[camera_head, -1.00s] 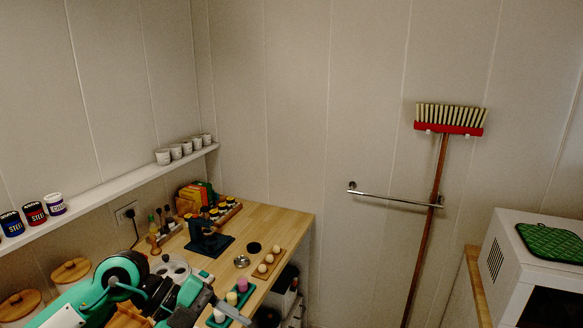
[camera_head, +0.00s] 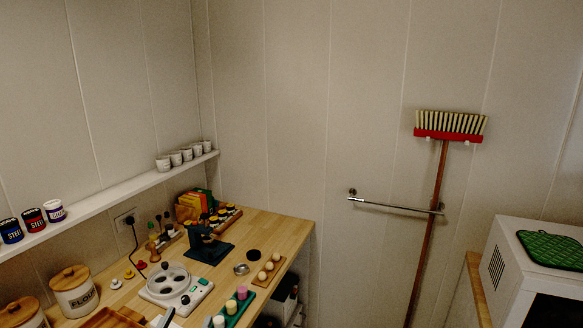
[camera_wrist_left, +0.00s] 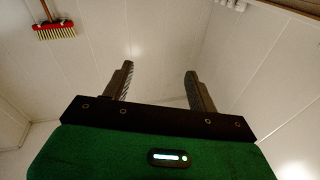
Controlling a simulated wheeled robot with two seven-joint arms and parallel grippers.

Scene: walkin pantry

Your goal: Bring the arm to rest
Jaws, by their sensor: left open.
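My left gripper (camera_wrist_left: 159,72) shows in the left wrist view with its two dark fingers spread apart and nothing between them. Its green body fills the bottom of that view, and pale wall panels lie beyond the fingers. In the head view the big green arm no longer covers the counter; a small grey piece at the bottom edge may be part of the gripper, but I cannot tell. My right gripper is in neither view.
A wooden counter (camera_head: 265,228) holds a white round-topped appliance (camera_head: 150,290), a flour canister (camera_head: 75,297), a dark blue stand (camera_head: 207,246) and an egg board (camera_head: 266,277). A shelf (camera_head: 125,202) carries cups and tins. A broom (camera_head: 428,220) hangs by a rail; a white microwave (camera_head: 505,272) stands right.

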